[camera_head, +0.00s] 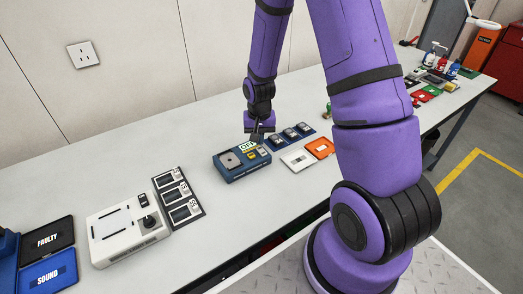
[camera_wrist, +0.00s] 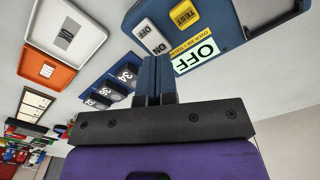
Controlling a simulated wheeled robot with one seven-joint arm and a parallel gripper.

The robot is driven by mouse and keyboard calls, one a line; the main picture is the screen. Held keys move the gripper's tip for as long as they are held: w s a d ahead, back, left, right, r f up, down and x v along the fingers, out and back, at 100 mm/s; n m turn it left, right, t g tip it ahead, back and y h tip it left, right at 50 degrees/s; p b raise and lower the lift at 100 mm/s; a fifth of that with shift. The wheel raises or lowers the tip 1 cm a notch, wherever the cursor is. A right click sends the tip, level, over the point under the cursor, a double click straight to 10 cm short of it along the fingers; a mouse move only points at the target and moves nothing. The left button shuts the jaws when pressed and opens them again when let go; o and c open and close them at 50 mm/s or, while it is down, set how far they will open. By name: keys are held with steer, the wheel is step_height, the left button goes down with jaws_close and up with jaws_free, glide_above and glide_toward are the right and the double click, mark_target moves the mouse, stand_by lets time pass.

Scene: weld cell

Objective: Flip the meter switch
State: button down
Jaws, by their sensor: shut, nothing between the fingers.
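The blue meter (camera_head: 230,170) sits on the bench in the middle of the head view. It also fills the top of the wrist view (camera_wrist: 215,12). On its face are a white rocker switch (camera_wrist: 153,36) marked ON, a yellow TEST button (camera_wrist: 183,14) and a display (camera_wrist: 203,50) reading OFF. My gripper (camera_head: 257,138) is over the meter's back right edge, pointing down. In the wrist view its fingers (camera_wrist: 155,66) are shut and empty, with their tips close to the switch. I cannot tell whether they touch it.
Several numbered blocks (camera_wrist: 125,75) lie beside the meter. A white tray (camera_head: 297,159) and an orange tray (camera_head: 320,147) lie to its right. A white device with a knob (camera_head: 127,232), a dark display panel (camera_head: 180,200) and FAULTY and SOUND trays (camera_head: 47,240) are left.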

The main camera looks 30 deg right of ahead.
steer(key=shift+f, duration=1.2)
stand_by(1.0)
steer(key=shift+r, duration=3.5)
steer(key=shift+r, duration=0.45)
step_height(320, 180, up, 12)
steer(key=f+n+t, duration=0.1)
steer(key=n, duration=0.1)
glide_above(259, 148)
steer(key=s+a, duration=0.2)
steer(key=s, duration=0.1)
steer(key=s+a+r+n+t, duration=0.2)
steer(key=s+r, duration=0.7)
steer(key=s, duration=0.1)
steer(key=s+a+r+n+t, duration=0.2)
steer(key=s+r, duration=0.8)
steer(key=s, duration=0.1)
steer(key=shift+a+r, duration=0.2)
steer(key=shift+a, duration=0.05)
